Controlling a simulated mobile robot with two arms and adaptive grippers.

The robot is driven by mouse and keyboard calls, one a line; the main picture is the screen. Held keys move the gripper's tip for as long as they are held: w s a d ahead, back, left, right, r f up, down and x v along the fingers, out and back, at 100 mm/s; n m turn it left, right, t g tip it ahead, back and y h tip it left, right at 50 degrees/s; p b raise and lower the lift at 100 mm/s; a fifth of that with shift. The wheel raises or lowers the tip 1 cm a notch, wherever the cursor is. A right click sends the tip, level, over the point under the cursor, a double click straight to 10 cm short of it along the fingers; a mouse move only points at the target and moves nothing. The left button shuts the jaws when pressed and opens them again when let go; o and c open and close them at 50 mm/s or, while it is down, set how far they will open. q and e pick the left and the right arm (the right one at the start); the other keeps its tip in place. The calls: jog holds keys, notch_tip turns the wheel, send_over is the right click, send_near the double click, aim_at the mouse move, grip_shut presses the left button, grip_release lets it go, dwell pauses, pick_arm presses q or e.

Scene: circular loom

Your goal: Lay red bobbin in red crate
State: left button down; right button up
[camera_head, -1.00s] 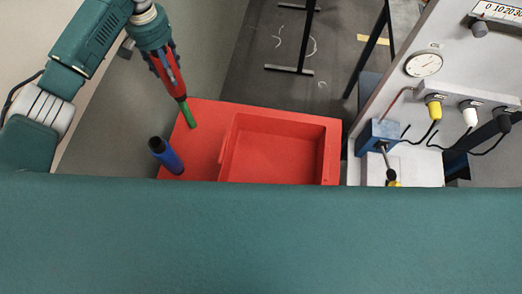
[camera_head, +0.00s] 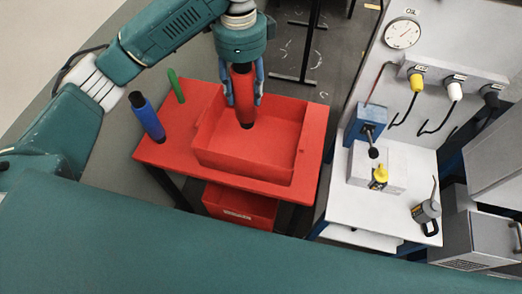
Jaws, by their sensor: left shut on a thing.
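My left gripper (camera_head: 244,88) is shut on the upright red bobbin (camera_head: 244,92), with a finger on each side of it. The bobbin's dark lower end is over the inside of the open red crate (camera_head: 240,170), which sits on the red table. I cannot tell whether the bobbin touches the crate's floor. A second red crate (camera_head: 238,205) with a white label stands low under the table, partly hidden. My right gripper is not in view.
A blue bobbin (camera_head: 148,118) and a green bobbin (camera_head: 175,86) stand on the red table (camera_head: 160,155) left of the crate. To the right are a white bench (camera_head: 345,205) with a blue block (camera_head: 367,122), an oil can (camera_head: 426,212) and a panel with a gauge (camera_head: 402,34).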

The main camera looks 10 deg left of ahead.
aim_at(244, 111)
pick_arm(q)
jog(key=f, duration=0.2)
jog(key=f+p, duration=0.1)
jog(key=f, duration=0.5)
jog(key=shift+w+a+f, duration=0.15)
jog(key=shift+a+f, duration=0.1)
jog(key=shift+a, duration=0.1)
notch_tip(244, 111, down, 11)
jog(key=p, duration=0.2)
jog(key=shift+d+f, duration=0.15)
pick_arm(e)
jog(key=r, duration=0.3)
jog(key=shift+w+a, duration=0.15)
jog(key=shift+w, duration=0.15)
pick_arm(q)
jog(key=c, duration=1.3)
grip_release()
jog(key=shift+f, duration=0.15)
jog(key=o, duration=0.3)
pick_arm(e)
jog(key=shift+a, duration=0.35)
